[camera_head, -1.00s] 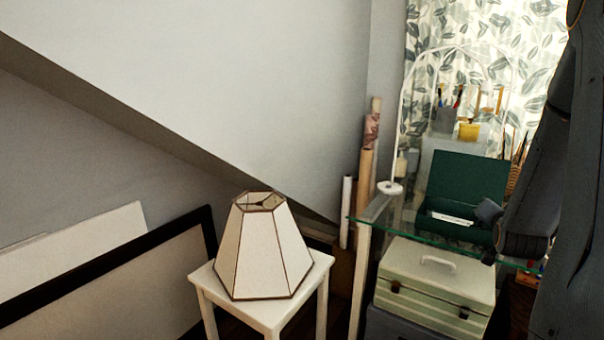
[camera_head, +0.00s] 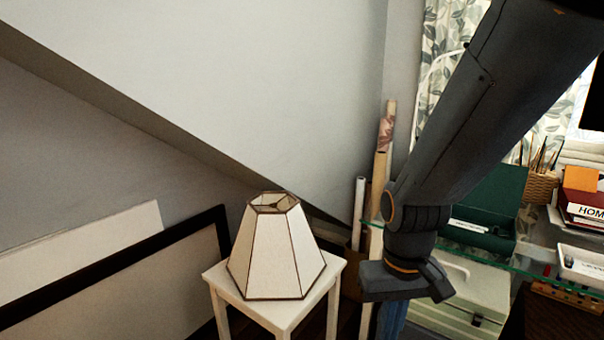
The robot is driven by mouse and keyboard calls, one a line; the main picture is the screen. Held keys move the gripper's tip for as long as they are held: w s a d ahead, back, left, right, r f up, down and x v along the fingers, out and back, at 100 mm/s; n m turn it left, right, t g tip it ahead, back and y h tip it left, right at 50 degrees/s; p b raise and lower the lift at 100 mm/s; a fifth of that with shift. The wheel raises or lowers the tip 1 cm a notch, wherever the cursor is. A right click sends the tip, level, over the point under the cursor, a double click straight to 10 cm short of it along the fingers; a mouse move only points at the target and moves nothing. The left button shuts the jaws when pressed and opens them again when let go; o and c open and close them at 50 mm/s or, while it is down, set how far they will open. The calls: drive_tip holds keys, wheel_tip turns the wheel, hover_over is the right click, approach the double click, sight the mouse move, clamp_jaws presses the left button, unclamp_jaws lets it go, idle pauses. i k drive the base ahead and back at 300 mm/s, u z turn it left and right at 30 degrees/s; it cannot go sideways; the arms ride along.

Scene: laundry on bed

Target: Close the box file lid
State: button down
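The dark green box file (camera_head: 485,238) rests on the glass shelf (camera_head: 540,266) to the right. My arm hides the left part of the lid and box. My gripper (camera_head: 402,285) hangs in front and to the left of the box file, apart from it in the picture. Its fingers cannot be made out, so its opening is unclear.
A lampshade (camera_head: 276,250) stands on a white stool (camera_head: 281,313) left of my gripper. Paper rolls (camera_head: 381,165) lean behind. A pale green case (camera_head: 470,295) sits under the glass. A wicker pot (camera_head: 541,187), books (camera_head: 582,207) and a white tray (camera_head: 580,262) are at right.

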sight(501, 191)
drive_tip(key=z, duration=0.45)
drive_tip(key=i, duration=1.15)
drive_tip(key=u, duration=0.15)
